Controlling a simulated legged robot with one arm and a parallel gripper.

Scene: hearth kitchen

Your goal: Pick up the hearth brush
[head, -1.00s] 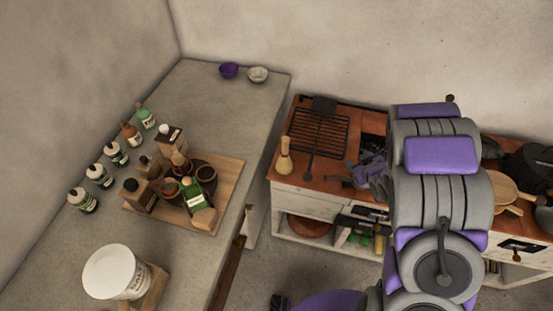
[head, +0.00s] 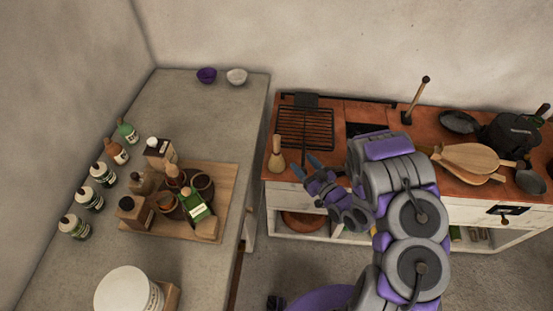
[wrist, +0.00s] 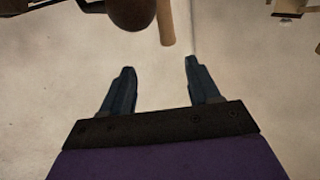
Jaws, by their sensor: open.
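The hearth brush (head: 277,160), with a pale tan flared head and a thin wooden handle pointing up, stands at the left end of the red-brown counter (head: 333,143) in the head view. My gripper (head: 307,165) is open and empty, to the right of the brush and apart from it, over the counter's front edge. The wrist view shows both dark fingers (wrist: 159,66) spread with nothing between them. At the top of that view are a dark rounded thing (wrist: 132,12) and a wooden rod; I cannot tell whether either is part of the brush.
A black grill rack (head: 306,127) lies just behind the brush. An upright wooden-handled tool (head: 414,101), wooden boards (head: 470,158) and dark pans (head: 458,122) are farther right. The grey counter (head: 205,125) on the left holds a wooden tray (head: 228,180) with bottles.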

